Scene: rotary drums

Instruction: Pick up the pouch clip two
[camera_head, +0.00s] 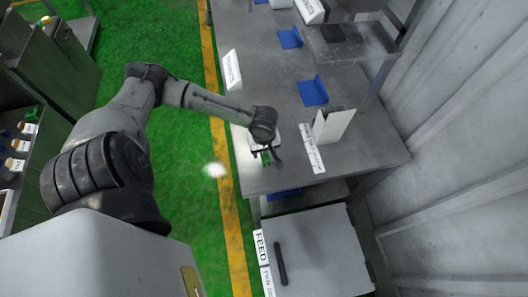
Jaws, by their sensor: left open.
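My left gripper (265,156) is over the near left part of the grey table, with its fingers apart. A small green item (265,159) shows at its fingers, with a white patch beside it. It may be the pouch clip, but it is too small and too covered to tell. I cannot tell whether the fingers touch it. My right gripper is not in view.
A white upright holder (332,125) and a white label strip (311,148) are right of the gripper. Blue brackets (312,92) stand farther back on the table (365,150). A box labelled FEED (320,250) is below the table's near edge. Shelves line the left.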

